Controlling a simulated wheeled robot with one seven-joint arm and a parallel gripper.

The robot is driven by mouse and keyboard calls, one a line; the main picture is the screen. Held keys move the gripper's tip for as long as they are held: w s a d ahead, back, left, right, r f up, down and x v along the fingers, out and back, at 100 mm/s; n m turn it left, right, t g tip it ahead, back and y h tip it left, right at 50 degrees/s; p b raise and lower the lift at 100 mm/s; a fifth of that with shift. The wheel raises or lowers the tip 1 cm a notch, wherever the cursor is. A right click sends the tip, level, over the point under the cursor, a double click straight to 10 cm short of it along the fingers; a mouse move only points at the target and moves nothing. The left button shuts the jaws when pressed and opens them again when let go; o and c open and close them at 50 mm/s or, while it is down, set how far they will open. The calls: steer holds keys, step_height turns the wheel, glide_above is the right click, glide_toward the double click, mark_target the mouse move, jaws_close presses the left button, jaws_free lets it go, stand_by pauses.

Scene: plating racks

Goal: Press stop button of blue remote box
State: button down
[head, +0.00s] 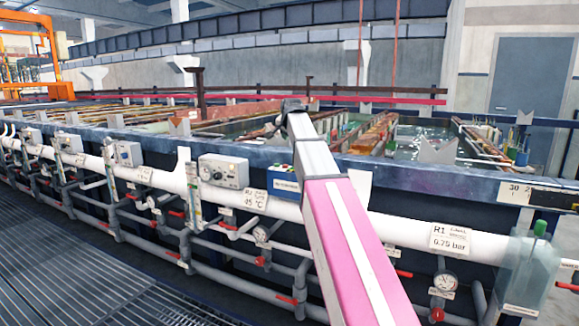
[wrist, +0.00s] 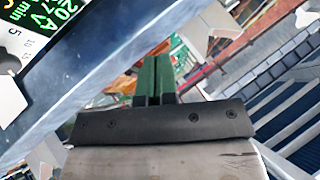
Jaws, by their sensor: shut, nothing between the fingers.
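The blue remote box (head: 283,181) is on the tank front, just left of my arm in the head view. Its right side is partly hidden by the arm. My gripper (head: 291,104) is at the far end of the pink and grey arm, above and beyond the box, over the tank edge. In the wrist view my gripper (wrist: 156,62) has its two dark green fingers together, with nothing between them. The blue box cannot be made out in the wrist view.
A grey control box (head: 223,171) stands left of the blue box. A white pipe (head: 400,233) with gauges and red-handled valves runs along the front. Open tanks (head: 420,140) lie behind the rim. A display with green digits (wrist: 68,22) is at upper left in the wrist view.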

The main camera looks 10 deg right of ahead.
mark_target(287, 165)
steer(key=shift+f, duration=5.35)
steer(key=shift+r, duration=1.05)
